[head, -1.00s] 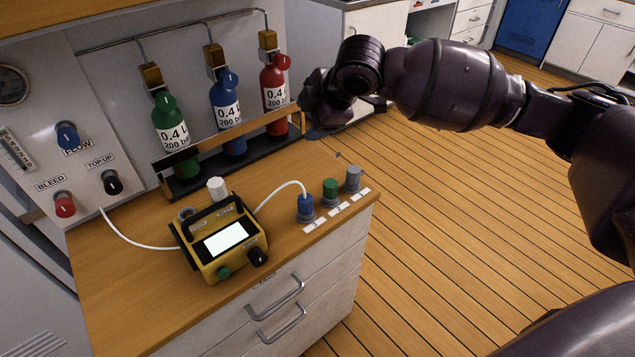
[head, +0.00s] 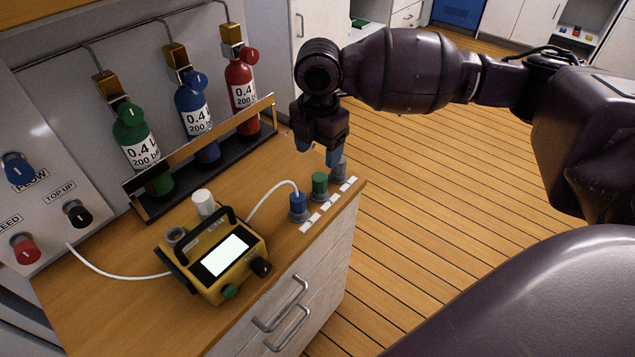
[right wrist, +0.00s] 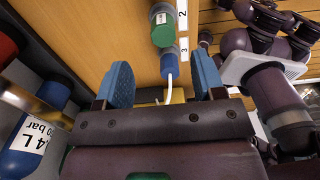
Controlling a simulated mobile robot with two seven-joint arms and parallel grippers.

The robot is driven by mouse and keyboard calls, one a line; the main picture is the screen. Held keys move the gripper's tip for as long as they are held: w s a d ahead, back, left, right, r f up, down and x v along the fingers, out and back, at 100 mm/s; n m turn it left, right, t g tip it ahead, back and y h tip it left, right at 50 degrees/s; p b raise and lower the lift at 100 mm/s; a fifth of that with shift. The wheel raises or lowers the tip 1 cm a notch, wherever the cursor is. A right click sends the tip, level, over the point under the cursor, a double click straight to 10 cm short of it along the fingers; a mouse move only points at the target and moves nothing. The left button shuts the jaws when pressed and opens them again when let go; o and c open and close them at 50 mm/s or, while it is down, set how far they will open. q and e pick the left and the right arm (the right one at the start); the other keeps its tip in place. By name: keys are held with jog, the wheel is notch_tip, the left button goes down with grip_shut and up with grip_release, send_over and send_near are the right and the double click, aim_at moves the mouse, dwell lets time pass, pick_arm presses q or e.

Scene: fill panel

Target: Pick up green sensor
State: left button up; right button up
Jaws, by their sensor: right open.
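The green sensor (head: 319,184) is a small green-topped cylinder on a grey base, standing upright near the counter's right edge. It is the middle one of a short row, between the blue sensor (head: 297,203) and the grey sensor (head: 339,171). My right gripper (head: 318,153) points down just above and behind the row, open and empty, with blue fingers. In the right wrist view the green sensor (right wrist: 163,33) lies ahead of the open fingers (right wrist: 163,82), with the blue sensor (right wrist: 170,67) nearer the gap. My left gripper is not in view.
A yellow meter (head: 215,257) with a screen stands left of the sensors; a white cable (head: 262,198) links it to the blue sensor. Green, blue and red bottles (head: 193,110) stand in a rack (head: 215,160) behind. White labels (head: 328,205) line the front edge, above drawers.

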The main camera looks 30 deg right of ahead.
aim_at(320, 177)
notch_tip(320, 177, down, 3)
jog(key=shift+f+b, duration=0.35)
jog(key=shift+f, duration=0.3)
jog(key=f, duration=0.1)
jog(key=f+b, duration=0.1)
jog(key=f, duration=0.1)
jog(key=shift+s+f, duration=0.25)
jog(key=shift+f, duration=0.45)
jog(key=shift+r, duration=0.15)
jog(key=c, duration=1)
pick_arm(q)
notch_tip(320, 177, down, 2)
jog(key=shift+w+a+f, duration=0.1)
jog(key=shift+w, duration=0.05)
